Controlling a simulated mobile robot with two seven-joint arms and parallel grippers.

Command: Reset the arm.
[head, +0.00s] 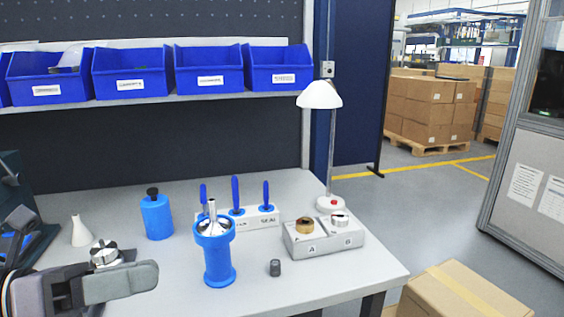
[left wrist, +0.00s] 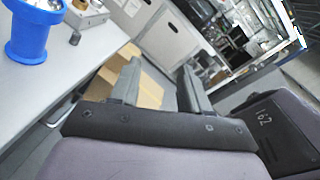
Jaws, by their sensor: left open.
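My left gripper (head: 132,280) is at the lower left of the head view, by the front left of the bench. In the left wrist view its two dark fingers (left wrist: 158,86) stand apart with nothing between them. A blue housing with a metal top (head: 218,258) stands upright on the bench, to the right of the gripper and apart from it. It also shows at the upper left of the left wrist view (left wrist: 28,40). A metal round part (head: 104,252) shows just behind the gripper. My right gripper is not in view.
The grey bench (head: 180,285) also holds a blue bottle (head: 157,218), a white cone (head: 81,232), a rack of blue-handled tools (head: 250,220), a small dark cylinder (head: 275,268), a grey A/B fixture (head: 325,245) and a lamp (head: 320,95). A cardboard box (head: 460,290) is at the lower right.

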